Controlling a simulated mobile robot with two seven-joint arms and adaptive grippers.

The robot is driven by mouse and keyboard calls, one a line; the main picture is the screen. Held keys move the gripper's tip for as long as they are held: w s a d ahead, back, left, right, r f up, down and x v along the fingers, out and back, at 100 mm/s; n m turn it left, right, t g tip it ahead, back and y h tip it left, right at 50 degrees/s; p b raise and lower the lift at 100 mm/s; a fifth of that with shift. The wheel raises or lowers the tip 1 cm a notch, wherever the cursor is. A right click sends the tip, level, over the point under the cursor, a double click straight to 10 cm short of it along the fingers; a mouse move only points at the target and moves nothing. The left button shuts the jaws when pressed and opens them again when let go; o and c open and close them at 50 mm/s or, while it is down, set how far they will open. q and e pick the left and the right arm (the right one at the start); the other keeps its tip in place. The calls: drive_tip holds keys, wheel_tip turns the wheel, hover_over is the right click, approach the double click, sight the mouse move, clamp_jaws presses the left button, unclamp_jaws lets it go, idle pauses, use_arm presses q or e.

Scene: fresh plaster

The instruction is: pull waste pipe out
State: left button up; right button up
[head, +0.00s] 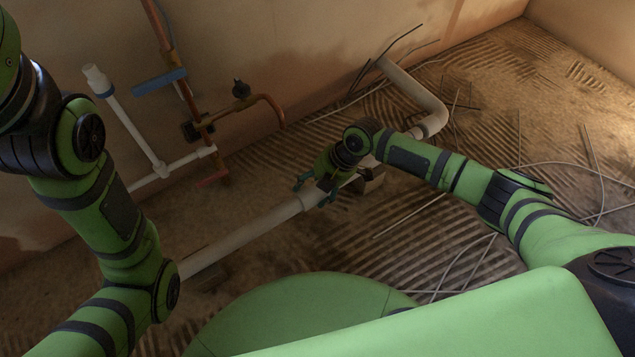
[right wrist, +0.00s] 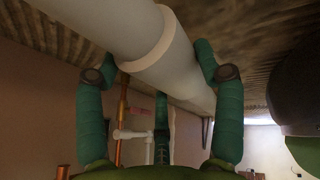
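The white waste pipe (head: 245,228) runs low along the floor in the head view, from lower left to an elbow (head: 435,117) at upper right. It has a wider collar (head: 303,199) near its middle. My right gripper (head: 318,186) is at the pipe just beside this collar. In the right wrist view the pipe (right wrist: 120,28) and collar (right wrist: 155,50) cross close to the gripper (right wrist: 155,60). The green fingers are spread wide on either side of the pipe; firm contact cannot be made out. My left arm shows at the left, but its gripper is not visible.
Copper pipes (head: 194,112) and a thin white pipe (head: 125,120) stand by the plastered wall at left. A small block (head: 368,180) sits by the waste pipe. Loose wires (head: 455,245) lie on the ridged floor at right.

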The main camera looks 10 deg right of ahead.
drive_tip(key=o, duration=0.4)
drive_tip(key=shift+s+a, duration=0.15)
drive_tip(key=shift+a, duration=0.35)
drive_tip(key=shift+o, duration=0.2)
drive_tip(key=shift+d, duration=0.15)
drive_tip(key=shift+d, duration=0.1)
drive_tip(key=v, duration=1.2)
drive_tip(key=shift+f, duration=0.1)
